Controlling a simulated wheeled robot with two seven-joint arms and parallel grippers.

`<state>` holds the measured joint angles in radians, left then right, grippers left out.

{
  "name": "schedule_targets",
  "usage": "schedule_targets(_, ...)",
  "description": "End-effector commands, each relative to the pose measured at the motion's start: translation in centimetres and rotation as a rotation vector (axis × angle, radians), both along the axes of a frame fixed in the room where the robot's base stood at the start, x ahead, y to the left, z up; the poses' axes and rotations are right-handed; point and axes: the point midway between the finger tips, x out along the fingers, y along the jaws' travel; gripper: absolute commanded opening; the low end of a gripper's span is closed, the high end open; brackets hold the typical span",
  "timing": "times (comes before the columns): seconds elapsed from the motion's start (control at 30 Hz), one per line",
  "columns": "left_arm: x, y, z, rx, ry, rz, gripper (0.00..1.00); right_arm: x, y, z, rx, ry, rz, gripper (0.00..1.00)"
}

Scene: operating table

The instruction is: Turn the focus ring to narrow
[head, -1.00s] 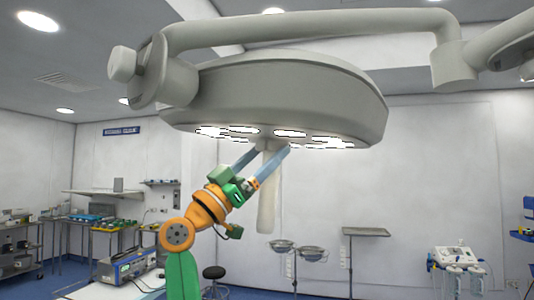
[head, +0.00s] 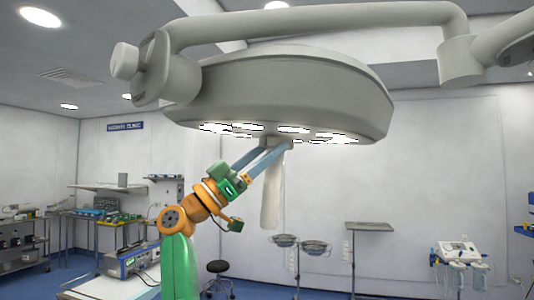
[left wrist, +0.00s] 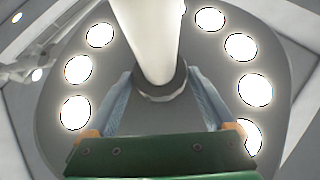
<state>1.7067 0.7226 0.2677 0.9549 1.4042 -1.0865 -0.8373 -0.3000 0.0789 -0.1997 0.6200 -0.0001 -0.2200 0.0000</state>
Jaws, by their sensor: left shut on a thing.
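The surgical lamp (head: 290,85) hangs overhead with its lit underside facing down. A pale handle (head: 270,195) hangs from its centre. The grey focus ring (left wrist: 161,91) circles the base of the handle in the left wrist view; in the head view it is mostly hidden by the fingers. My left gripper (head: 270,146) reaches up from the lower left, its long blue-grey fingers at the handle's base. In the left wrist view the fingers of my left gripper (left wrist: 162,100) lie on either side of the ring, shut on it. My right gripper is not in view.
The lamp's thick support arm (head: 320,20) runs above it to the right. A steel tray stand (head: 369,227), bowls on a stand (head: 300,244) and a stool (head: 218,267) stand behind. A white device (head: 458,252) is at the far right. Space around the handle is open.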

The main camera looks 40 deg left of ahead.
Motion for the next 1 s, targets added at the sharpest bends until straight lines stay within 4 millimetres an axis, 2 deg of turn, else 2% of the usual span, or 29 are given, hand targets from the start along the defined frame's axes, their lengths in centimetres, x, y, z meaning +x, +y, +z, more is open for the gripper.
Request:
schedule_targets(0.03, -0.1, 0.0, 0.1, -0.001, -0.004, -0.001, 0.33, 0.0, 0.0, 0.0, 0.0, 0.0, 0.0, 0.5)
schedule_targets(0.07, -0.1, 0.0, 0.1, -0.001, -0.004, -0.001, 0.94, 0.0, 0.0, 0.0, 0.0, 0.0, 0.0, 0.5)
schedule_targets(0.1, -0.1, 0.0, 0.1, 0.0, -0.003, -0.001, 1.0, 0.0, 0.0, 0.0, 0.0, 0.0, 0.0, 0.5)
schedule_targets(0.3, -0.1, 0.0, 0.0, 0.0, -0.001, -0.001, 1.0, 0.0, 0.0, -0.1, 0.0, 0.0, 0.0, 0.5)
schedule_targets(0.37, -0.4, 0.1, -0.5, 0.001, -0.003, 0.001, 1.0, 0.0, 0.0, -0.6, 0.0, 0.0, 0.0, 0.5)
schedule_targets(0.5, -2.4, 1.0, -2.9, 0.002, -0.003, 0.003, 1.0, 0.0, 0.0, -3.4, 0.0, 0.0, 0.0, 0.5)
schedule_targets(0.63, -4.3, 1.9, -4.2, 0.0, -0.003, 0.002, 1.0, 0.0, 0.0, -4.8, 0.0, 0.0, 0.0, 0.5)
schedule_targets(0.77, -5.2, 2.2, -4.5, 0.001, -0.004, 0.0, 1.0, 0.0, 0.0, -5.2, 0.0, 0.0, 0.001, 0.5)
schedule_targets(1.0, -5.3, 2.1, -4.3, 0.002, -0.002, 0.0, 1.0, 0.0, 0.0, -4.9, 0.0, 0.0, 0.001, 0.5)
